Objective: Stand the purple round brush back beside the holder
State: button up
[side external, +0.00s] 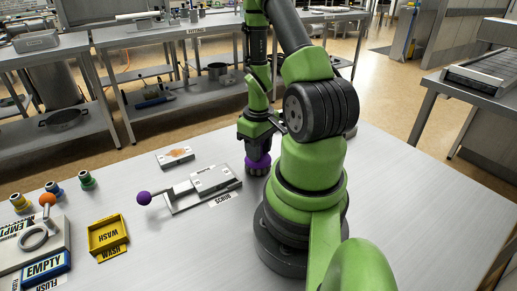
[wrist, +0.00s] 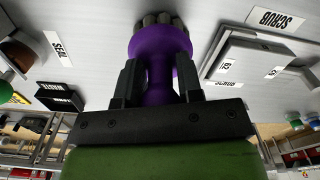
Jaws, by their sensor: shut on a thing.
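The purple round brush (side external: 258,163) is upright, bristles down, between the fingers of my gripper (side external: 258,149). In the wrist view my gripper (wrist: 159,82) is shut on the narrow purple neck of the brush (wrist: 158,45), with dark bristles showing past its flared head. The brush is just right of the grey holder block (side external: 212,178) with the SCRUB label (side external: 220,198), apart from it. The block also shows right of the brush in the wrist view (wrist: 250,58). The bristles are at or very near the table top; I cannot tell if they touch.
A purple ball knob (side external: 144,198) sticks out left of the holder. A flat plate with a brown patch (side external: 175,157) lies behind it. The table in front of the holder is clear.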

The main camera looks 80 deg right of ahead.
jog(key=shift+f, duration=0.2)
jog(key=shift+f, duration=0.15)
jog(key=o, duration=0.9)
notch_tip(320, 180, up, 12)
jog(key=shift+r, duration=0.2)
jog(key=w+a+r+t+h, duration=0.1)
jog(key=w+a+r+t, duration=0.2)
jog(key=w+a+r, duration=0.4)
jog(key=s+a+r+t+y, duration=0.1)
jog(key=a+r, duration=0.1)
jog(key=a, duration=0.2)
jog(key=s+a+r+n+t+y, duration=0.1)
jog(key=s+a+r, duration=0.1)
jog(key=a, duration=0.3)
jog(key=s+a+r+t+y, duration=0.1)
jog(key=a+r+t, duration=0.1)
jog(key=a+r, duration=0.2)
jog(key=shift+s+a+r, duration=0.15)
jog(key=shift+s+a, duration=0.15)
jog(key=shift+a, duration=0.25)
